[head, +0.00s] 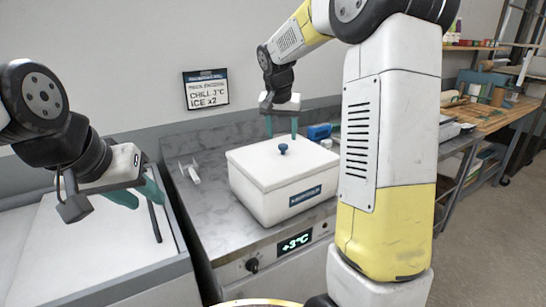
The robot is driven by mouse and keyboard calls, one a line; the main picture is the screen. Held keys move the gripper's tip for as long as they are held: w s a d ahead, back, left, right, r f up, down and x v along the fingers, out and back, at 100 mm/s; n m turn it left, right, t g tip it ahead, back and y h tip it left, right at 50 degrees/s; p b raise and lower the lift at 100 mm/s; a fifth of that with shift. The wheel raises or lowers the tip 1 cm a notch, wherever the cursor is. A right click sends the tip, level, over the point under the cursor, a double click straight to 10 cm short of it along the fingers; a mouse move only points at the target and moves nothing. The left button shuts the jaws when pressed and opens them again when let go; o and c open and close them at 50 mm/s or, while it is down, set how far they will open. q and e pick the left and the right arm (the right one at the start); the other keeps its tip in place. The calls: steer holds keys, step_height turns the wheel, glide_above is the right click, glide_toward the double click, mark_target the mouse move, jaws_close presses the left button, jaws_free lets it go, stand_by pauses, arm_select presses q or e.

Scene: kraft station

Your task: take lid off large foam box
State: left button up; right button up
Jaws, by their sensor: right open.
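The large white foam box (275,207) stands on a grey worktop, with a dark label on its front. Its white lid (262,167) is on the box and has a blue knob (283,149) in the middle. My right gripper (281,131) is open and empty, its teal fingers pointing down near the knob, above or behind it. I cannot tell the exact gap. My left gripper (137,193) is at the left, over the white bin and away from the box. I cannot tell if its fingers are open or shut.
A white bin (90,255) stands left of the grey worktop (215,222). A small white item (190,172) lies left of the box, and a blue object (319,132) stands behind it. A +3°C display (296,242) is below the front edge. My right arm hides the right side.

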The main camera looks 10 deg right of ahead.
mark_target(283, 145)
steer(key=x, duration=0.5)
steer(key=shift+w+f, duration=0.2)
steer(key=shift+f, duration=0.05)
steer(key=shift+c, duration=0.2)
jaws_close()
